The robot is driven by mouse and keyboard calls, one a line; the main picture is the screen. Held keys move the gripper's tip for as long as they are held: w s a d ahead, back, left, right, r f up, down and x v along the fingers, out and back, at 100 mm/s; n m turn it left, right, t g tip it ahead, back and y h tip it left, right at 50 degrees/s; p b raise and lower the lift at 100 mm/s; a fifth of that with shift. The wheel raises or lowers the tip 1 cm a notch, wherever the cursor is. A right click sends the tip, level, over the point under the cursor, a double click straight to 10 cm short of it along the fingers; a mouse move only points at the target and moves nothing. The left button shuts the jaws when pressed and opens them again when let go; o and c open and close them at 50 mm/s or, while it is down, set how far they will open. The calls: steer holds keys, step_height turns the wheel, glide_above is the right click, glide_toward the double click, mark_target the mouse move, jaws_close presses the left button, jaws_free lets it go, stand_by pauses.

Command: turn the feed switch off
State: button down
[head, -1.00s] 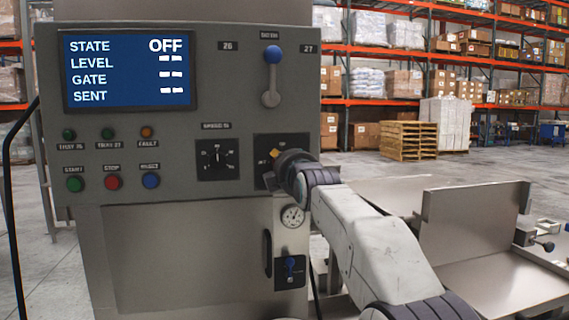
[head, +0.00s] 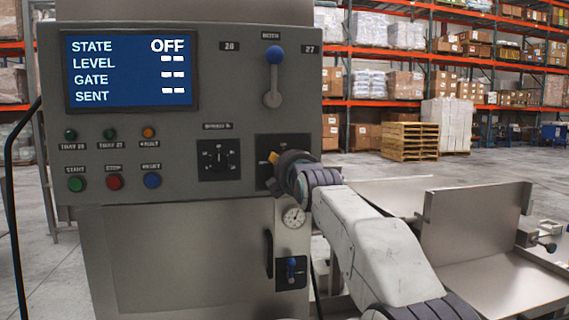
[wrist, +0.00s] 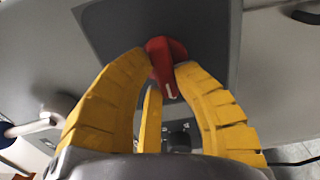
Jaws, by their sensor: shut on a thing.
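The feed switch has a red handle (wrist: 166,58) with a white mark, on a dark square plate (wrist: 207,40). In the head view the plate (head: 283,143) is at the panel's lower right, and my gripper hides the handle. My gripper (head: 275,158) is up against the plate. In the wrist view its yellow fingers (wrist: 163,72) are closed around the red handle, one on each side. The display (head: 130,70) reads STATE OFF, with dashes for level, gate and sent.
The grey control panel (head: 220,90) also carries a blue-knobbed lever (head: 274,75), a dial (head: 218,158) and several coloured buttons (head: 114,182). A gauge (head: 294,217) and small blue lever (head: 291,268) sit below. Steel trays (head: 475,240) stand at the right.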

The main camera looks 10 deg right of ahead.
steer(key=c, duration=0.9)
jaws_free()
steer(key=shift+c, duration=0.2)
steer(key=s, duration=1.2)
